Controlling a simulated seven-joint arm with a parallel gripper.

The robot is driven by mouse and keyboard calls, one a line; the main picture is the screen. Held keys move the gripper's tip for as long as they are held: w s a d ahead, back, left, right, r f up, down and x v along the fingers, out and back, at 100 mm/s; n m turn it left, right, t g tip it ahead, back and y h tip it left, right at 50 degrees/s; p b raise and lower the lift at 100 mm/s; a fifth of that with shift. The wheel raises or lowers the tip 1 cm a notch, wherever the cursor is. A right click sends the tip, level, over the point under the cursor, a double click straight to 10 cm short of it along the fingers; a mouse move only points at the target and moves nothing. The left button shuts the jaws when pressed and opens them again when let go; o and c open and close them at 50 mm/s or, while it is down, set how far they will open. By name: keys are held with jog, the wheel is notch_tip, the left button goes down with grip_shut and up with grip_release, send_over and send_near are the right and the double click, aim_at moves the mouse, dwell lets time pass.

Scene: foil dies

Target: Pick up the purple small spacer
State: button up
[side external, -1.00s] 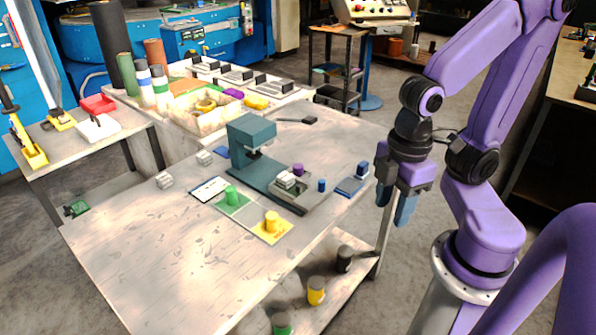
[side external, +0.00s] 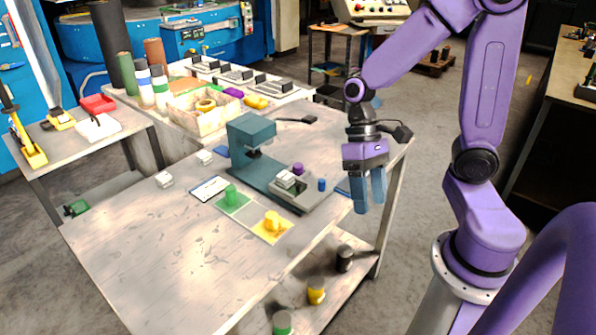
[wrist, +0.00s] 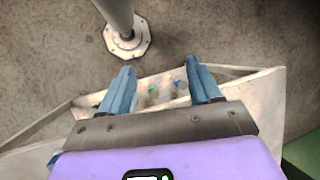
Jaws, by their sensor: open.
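The purple small spacer (side external: 298,168) stands on the bed of the teal press (side external: 250,145), beside some pale blocks (side external: 285,179) and a small blue cylinder (side external: 322,184). My gripper (side external: 369,194) is open and empty, pointing down over the front right table edge, to the right of the spacer and apart from it. In the wrist view my two blue fingers (wrist: 163,72) are spread with nothing between them. The spacer cannot be made out in the wrist view.
A green cylinder (side external: 231,195) and a yellow cylinder (side external: 272,220) stand on coloured mats. A blue mat (side external: 342,192) is partly hidden by my gripper. Several cylinders, one yellow (side external: 316,291), are on the lower shelf. The table's front left (side external: 150,245) is clear.

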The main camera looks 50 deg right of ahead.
jog(key=w+d+f+m+t+y, duration=0.2)
jog(key=w+d+m+t+y, duration=0.25)
jog(key=w+d+m, duration=0.45)
jog(key=w+d+f+m+t+y, duration=0.2)
jog(key=w+d+m+t+y, duration=0.4)
jog(key=m, duration=0.5)
jog(key=m+t+h, duration=0.4)
jog(key=m, duration=0.3)
send_near(307, 171)
jog(key=shift+g, duration=0.25)
jog(key=w+a, duration=0.4)
jog(key=w+a+f, duration=0.1)
jog(key=w+a, duration=0.1)
jog(key=shift+w+a, duration=0.2)
jog(key=shift+w, duration=0.2)
jog(key=shift+c, duration=0.3)
jog(key=c, duration=1)
grip_shut()
